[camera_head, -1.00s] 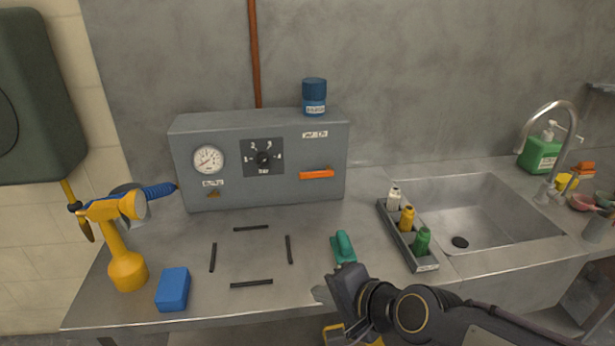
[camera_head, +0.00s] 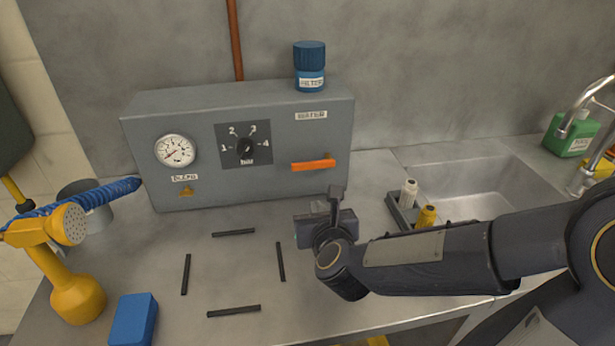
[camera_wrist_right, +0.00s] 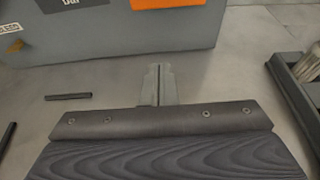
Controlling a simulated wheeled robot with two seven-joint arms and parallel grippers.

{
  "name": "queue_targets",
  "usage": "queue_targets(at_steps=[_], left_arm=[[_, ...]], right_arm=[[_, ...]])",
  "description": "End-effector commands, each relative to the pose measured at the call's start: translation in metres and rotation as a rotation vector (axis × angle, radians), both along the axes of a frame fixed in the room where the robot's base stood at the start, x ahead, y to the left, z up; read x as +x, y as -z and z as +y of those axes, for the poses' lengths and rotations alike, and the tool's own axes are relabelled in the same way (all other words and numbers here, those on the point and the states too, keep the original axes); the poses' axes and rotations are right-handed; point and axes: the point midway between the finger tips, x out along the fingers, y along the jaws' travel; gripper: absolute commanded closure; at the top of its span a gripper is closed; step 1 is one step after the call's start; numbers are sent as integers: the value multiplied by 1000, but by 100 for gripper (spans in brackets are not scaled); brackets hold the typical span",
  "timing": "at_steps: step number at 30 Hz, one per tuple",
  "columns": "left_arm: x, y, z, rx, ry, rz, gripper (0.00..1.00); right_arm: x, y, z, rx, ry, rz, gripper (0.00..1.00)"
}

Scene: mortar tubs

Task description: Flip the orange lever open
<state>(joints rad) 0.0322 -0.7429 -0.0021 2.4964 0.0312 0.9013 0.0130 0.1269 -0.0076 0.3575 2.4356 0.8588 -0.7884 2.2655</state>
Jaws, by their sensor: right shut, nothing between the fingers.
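The orange lever (camera_head: 313,165) lies level across the front of the grey control box (camera_head: 200,185), under the "WATER" label. It also shows cut off at the top of the right wrist view (camera_wrist_right: 170,3). My right gripper (camera_head: 337,190) is in front of and a little below the lever's right part, pointing toward the box. Its fingers are shut with nothing between them, as the right wrist view (camera_wrist_right: 158,75) shows. I see a gap between the fingertips and the lever in that view. My left gripper is not in view.
The box carries a gauge (camera_head: 175,151), a dial (camera_head: 245,147) and a blue jar (camera_head: 309,66) on top. Black strips lie on the counter. A bottle rack (camera_head: 395,212) and sink (camera_head: 475,190) are right, a yellow sprayer (camera_head: 75,297) and blue block (camera_head: 133,320) left.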

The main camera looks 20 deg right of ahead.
Motion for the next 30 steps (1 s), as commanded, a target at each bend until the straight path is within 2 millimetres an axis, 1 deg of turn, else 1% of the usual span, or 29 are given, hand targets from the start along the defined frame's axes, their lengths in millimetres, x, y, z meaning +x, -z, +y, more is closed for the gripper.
queue_targets(at_steps=[5, 8, 11, 21, 22, 23, 24, 30], left_arm=[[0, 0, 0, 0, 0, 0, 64], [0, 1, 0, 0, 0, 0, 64], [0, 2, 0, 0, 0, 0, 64], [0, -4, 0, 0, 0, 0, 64], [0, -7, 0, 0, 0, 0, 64], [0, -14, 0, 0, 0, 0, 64], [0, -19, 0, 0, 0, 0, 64], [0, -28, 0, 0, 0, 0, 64]], right_arm=[[3, 1, 0, -1, -2, 1, 100], [11, 4, -3, -1, -1, 2, 100], [26, 11, -7, -2, -1, 5, 100], [92, 33, -24, -2, -2, 4, 100], [95, 30, -24, -2, -3, 2, 100], [93, 17, -24, -3, -3, -2, 100], [92, 10, -24, -4, -3, -3, 100], [92, -6, -23, -4, -3, -1, 100]])
